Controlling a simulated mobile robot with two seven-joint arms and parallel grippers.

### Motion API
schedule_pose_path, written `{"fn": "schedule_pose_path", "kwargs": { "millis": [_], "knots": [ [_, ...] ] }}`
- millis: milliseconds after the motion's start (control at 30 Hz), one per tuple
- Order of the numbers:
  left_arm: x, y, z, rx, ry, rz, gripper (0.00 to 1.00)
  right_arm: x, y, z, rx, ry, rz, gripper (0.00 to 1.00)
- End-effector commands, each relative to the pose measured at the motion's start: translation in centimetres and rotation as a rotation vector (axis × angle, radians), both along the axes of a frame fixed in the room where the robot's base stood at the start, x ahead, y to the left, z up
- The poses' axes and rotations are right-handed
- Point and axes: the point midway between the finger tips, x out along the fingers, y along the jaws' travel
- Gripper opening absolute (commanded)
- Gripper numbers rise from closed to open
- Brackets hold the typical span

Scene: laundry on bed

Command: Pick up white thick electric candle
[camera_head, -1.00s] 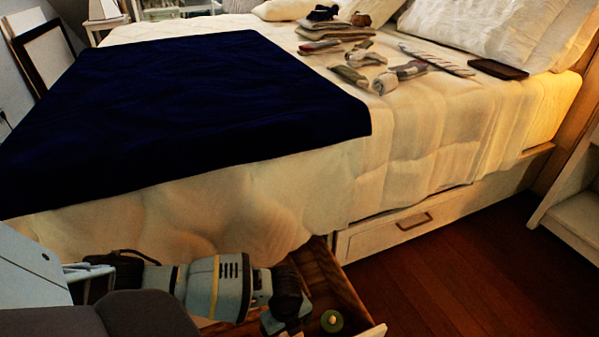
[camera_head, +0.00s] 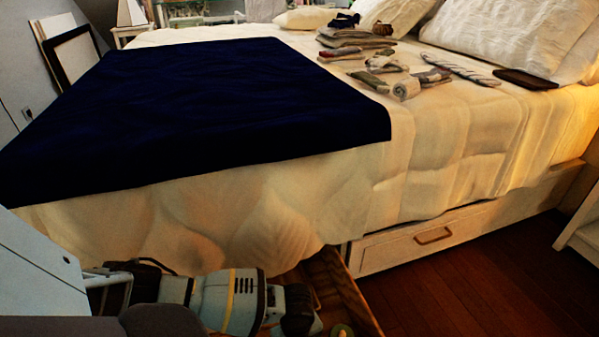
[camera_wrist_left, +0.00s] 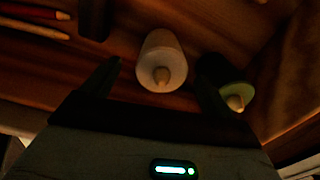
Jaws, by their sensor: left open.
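The white thick electric candle (camera_wrist_left: 160,62) lies in the open wooden drawer in the left wrist view, with its flame-shaped tip toward me. My left gripper (camera_wrist_left: 158,82) is open, with one dark finger on each side of the white candle. The candle is not gripped, and whether a finger touches it I cannot tell. In the head view my left arm reaches down over the drawer, and its fingers and the white candle are hidden. My right gripper is in neither view.
A green candle (camera_wrist_left: 228,80) lies close beside the right finger. Red pencils (camera_wrist_left: 35,14) lie at the upper left of the drawer (camera_head: 350,290). The bed with a dark blue blanket (camera_head: 200,110) stands directly behind the arm. Wooden floor (camera_head: 465,270) is clear at right.

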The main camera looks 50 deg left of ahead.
Motion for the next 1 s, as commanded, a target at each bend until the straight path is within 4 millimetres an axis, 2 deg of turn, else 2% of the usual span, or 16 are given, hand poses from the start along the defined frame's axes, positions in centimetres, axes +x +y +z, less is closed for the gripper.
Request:
{"fn": "schedule_pose_path", "kwargs": {
  "millis": [33, 200, 500, 900, 1000],
  "knots": [
    [0.2, -0.1, -1.1, -0.001, 0.001, 0.0, 0.86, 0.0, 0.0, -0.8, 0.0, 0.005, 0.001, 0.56],
    [0.3, 0.0, -3.1, 0.0, 0.002, 0.0, 0.86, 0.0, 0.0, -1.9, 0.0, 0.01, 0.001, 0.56],
    [0.3, 0.0, -3.3, 0.0, -0.001, 0.0, 0.85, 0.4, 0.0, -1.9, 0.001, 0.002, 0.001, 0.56],
    [0.3, 0.0, -3.3, 0.0, -0.001, 0.0, 0.34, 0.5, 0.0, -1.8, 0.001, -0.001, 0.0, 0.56],
    [0.3, 0.0, -3.3, 0.0, -0.001, 0.0, 0.34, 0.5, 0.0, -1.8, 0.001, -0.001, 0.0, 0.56]
  ]
}}
